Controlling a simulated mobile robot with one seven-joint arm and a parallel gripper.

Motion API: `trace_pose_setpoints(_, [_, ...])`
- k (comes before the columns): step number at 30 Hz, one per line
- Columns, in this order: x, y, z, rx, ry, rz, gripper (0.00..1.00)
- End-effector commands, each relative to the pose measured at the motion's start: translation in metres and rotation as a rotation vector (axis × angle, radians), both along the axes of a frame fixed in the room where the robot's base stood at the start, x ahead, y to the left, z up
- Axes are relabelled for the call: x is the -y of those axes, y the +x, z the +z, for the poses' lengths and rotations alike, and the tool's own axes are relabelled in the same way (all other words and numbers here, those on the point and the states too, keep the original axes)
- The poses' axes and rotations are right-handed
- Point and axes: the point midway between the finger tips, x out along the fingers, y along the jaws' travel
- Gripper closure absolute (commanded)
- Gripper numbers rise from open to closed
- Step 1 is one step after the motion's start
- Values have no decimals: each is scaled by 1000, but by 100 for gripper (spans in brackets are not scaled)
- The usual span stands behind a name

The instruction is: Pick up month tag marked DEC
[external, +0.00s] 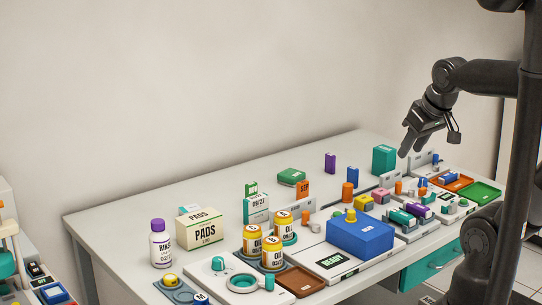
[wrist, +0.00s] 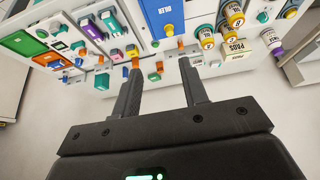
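Several small upright tags stand on the table: a purple tag (external: 330,162), a blue tag (external: 353,175), an orange tag (external: 303,189) that seems to read SEP, and a green tag (external: 251,189). I cannot read DEC on any of them, so I cannot tell which is the DEC tag. My gripper is apart from all of them.
A blue box (external: 360,236), yellow bottles (external: 252,242), a PADS box (external: 200,230) and a white bottle (external: 160,245) crowd the front. Orange (external: 453,181) and green trays (external: 482,191) lie at right. The table's back left is clear.

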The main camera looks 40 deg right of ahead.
Motion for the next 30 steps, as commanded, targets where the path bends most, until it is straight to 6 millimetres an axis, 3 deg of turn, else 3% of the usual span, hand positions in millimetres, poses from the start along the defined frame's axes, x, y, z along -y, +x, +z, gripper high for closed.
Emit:
trace_pose_setpoints(8, [18, 75, 11, -37, -40, 18, 60])
trace_pose_setpoints(16, [49, 159, 3, -69, -64, 49, 60])
trace_pose_setpoints(23, [86, 228, -23, -90, -67, 75, 60])
trace_pose_setpoints(30, [135, 293, -66, -107, -52, 97, 60])
